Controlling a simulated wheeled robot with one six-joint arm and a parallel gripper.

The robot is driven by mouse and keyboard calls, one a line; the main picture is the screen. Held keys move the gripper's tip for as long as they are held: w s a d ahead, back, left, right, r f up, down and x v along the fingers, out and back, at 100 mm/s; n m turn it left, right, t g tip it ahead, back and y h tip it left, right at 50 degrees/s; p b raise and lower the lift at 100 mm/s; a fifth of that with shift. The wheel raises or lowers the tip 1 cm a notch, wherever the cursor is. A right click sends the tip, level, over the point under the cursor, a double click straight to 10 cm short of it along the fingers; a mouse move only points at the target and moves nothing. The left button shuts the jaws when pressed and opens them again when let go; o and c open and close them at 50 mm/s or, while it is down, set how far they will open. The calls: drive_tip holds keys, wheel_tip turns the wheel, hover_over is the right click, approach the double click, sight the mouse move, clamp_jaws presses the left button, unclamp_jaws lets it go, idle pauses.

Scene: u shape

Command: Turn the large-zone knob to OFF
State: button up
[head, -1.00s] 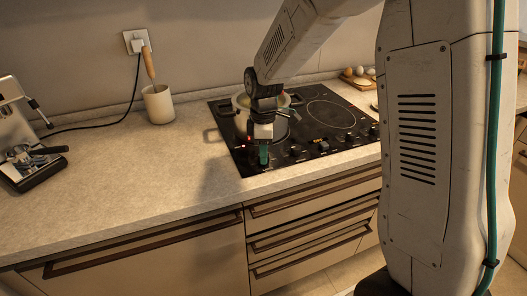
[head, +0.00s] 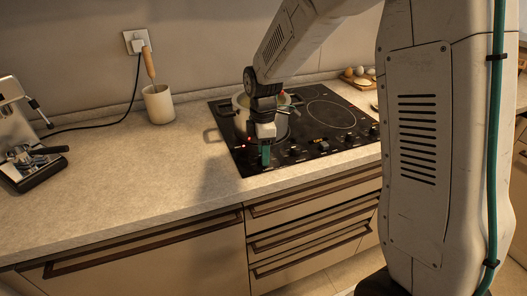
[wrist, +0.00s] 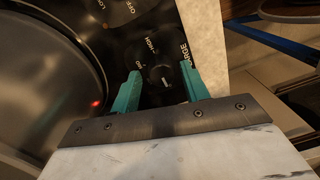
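The large-zone knob (wrist: 162,76) is a black dial with a light pointer mark. In the wrist view it sits between the two teal fingers of my gripper (wrist: 158,88), beside the printed word LARGE and the labels HIGH and MID. The fingers are apart, with a gap to the knob on each side. In the head view my gripper (head: 265,156) points down over the front left of the black cooktop (head: 337,143) and hides this knob. A red light glows on the cooktop near the gripper.
A pot (head: 240,104) stands on the left burner behind my gripper. More knobs (head: 322,147) run along the cooktop's front edge to the right. The counter (head: 150,165) to the left is clear up to a utensil crock (head: 158,105) and a coffee machine (head: 25,140).

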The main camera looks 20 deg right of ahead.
wheel_tip(320, 180, up, 8)
drive_tip(key=shift+w+d+f, duration=0.1)
drive_tip(key=shift+w, duration=0.05)
idle(0.6)
drive_tip(key=shift+s+f+m, duration=0.15)
drive_tip(key=shift+s+m, duration=0.15)
drive_tip(key=shift+m, duration=0.6)
drive_tip(key=s+d+r+m, duration=0.1)
drive_tip(key=s+m, duration=0.3)
drive_tip(key=s, duration=0.6)
drive_tip(key=s+d+r+m+t, duration=0.1)
drive_tip(key=s+r+m, duration=0.3)
drive_tip(key=s, duration=0.6)
drive_tip(key=s+d+r+m, duration=0.1)
drive_tip(key=s+r+m, duration=0.2)
drive_tip(key=s+m, duration=0.3)
drive_tip(key=s, duration=0.4)
drive_tip(key=shift+s+t, duration=0.15)
drive_tip(key=shift+t, duration=0.25)
